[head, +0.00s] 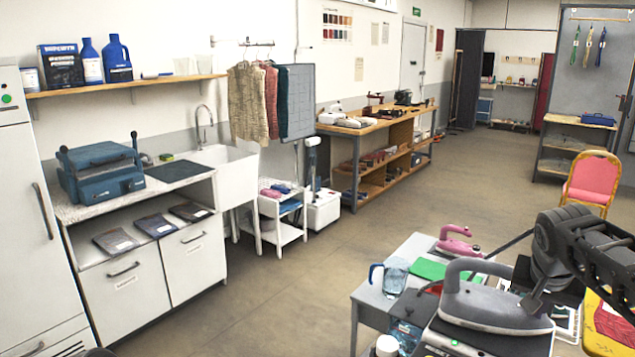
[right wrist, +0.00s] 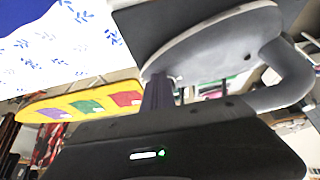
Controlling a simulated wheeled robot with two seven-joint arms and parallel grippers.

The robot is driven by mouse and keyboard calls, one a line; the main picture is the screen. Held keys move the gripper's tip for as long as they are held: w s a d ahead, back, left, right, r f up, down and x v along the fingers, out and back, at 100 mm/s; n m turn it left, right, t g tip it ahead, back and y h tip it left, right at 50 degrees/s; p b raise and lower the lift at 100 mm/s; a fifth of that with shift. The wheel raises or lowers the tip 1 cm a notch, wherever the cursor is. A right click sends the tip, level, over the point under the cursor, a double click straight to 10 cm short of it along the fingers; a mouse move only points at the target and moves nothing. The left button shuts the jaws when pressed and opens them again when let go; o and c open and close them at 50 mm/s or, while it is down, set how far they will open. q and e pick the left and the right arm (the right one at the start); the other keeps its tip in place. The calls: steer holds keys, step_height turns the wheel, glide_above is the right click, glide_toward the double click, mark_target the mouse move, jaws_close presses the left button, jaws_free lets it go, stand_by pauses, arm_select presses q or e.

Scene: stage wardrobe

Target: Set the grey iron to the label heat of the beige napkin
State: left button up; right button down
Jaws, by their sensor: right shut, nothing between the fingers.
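The grey iron (head: 490,308) rests on a dark base with a small green light at the front right of the head view. It also shows large in the right wrist view (right wrist: 215,45), with its handle to the right. My right gripper (head: 534,302) comes in from the right and is shut and empty close to the iron's rear side. In the right wrist view its dark fingers (right wrist: 158,92) end near the iron's body; I cannot tell whether they touch. I cannot make out a beige napkin, its label or the iron's heat setting.
A pink iron (head: 457,243), a water jug (head: 391,276) and a green cloth (head: 428,269) share the grey table (head: 372,296). A yellow board with coloured patches (head: 596,343) lies to the right. A pink chair (head: 592,181) stands behind. The floor to the left is clear.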

steer(key=shift+w+a, duration=0.1)
stand_by(0.7)
steer(key=shift+w+a+b, duration=0.15)
steer(key=shift+a+b, duration=0.05)
steer(key=shift+b, duration=0.15)
steer(key=shift+a, duration=0.1)
steer(key=shift+s+a+b, duration=0.2)
steer(key=shift+s+b, duration=0.1)
step_height(320, 180, up, 6)
steer(key=p, duration=0.4)
steer(key=shift+p, duration=0.3)
